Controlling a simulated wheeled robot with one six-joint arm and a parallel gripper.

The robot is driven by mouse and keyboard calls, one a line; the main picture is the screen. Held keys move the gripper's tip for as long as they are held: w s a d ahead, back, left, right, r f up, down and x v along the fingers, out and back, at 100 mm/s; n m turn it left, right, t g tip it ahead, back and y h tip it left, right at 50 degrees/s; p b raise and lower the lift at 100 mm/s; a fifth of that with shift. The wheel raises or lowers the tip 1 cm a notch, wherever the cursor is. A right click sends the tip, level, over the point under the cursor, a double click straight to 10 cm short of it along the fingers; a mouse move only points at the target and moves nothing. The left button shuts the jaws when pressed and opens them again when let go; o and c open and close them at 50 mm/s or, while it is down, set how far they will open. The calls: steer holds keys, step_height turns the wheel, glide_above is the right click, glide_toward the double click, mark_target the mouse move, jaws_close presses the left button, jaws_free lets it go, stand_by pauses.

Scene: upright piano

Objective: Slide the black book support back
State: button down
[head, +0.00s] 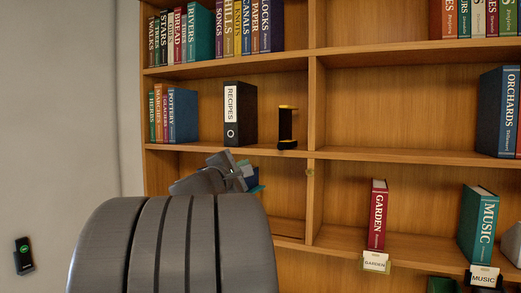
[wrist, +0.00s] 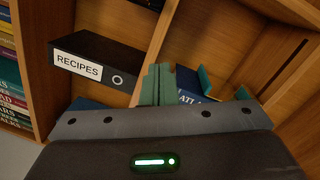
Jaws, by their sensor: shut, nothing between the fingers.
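A black upright piece with yellow-gold edges (head: 287,128), which looks like the black book support, stands on the middle shelf right of the RECIPES binder (head: 231,113), with a gap between them. A dark shape at the top edge of the wrist view (wrist: 146,4) may be part of it; I cannot tell. My gripper (head: 242,176) is in front of the compartment below, lower than the support and apart from it. Its grey-green fingers are together and empty in the wrist view (wrist: 158,84). My arm hides part of the lower shelf.
A blue ATLAS book (wrist: 188,94) and a teal piece (wrist: 243,93) are just beyond my fingers. The RECIPES binder also shows in the wrist view (wrist: 98,66). A wooden upright (head: 315,120) stands right of the support. GARDEN (head: 378,215) and MUSIC (head: 479,225) books stand lower right.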

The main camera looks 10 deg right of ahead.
mark_target(287, 149)
steer(key=p+x, duration=0.2)
steer(key=x, duration=0.3)
steer(key=p+x, duration=0.1)
steer(key=x, duration=0.4)
steer(key=shift+s+d+r+p, duration=0.1)
steer(key=shift+d+r+p, duration=0.15)
steer(key=shift+p, duration=0.15)
steer(key=d, duration=0.1)
steer(key=s+d+r+p, duration=0.1)
steer(key=shift+s+d+r, duration=0.15)
steer(key=shift+s+d, duration=0.1)
steer(key=shift+d, duration=0.1)
steer(key=shift+s+d+f+b, duration=0.3)
steer(key=shift+d+b, duration=0.2)
steer(key=shift+b, duration=0.4)
steer(key=shift+s+d+r+b, duration=0.15)
steer(key=shift+s+d+b, duration=0.55)
steer(key=shift+d+b, duration=0.25)
steer(key=shift+r, duration=0.15)
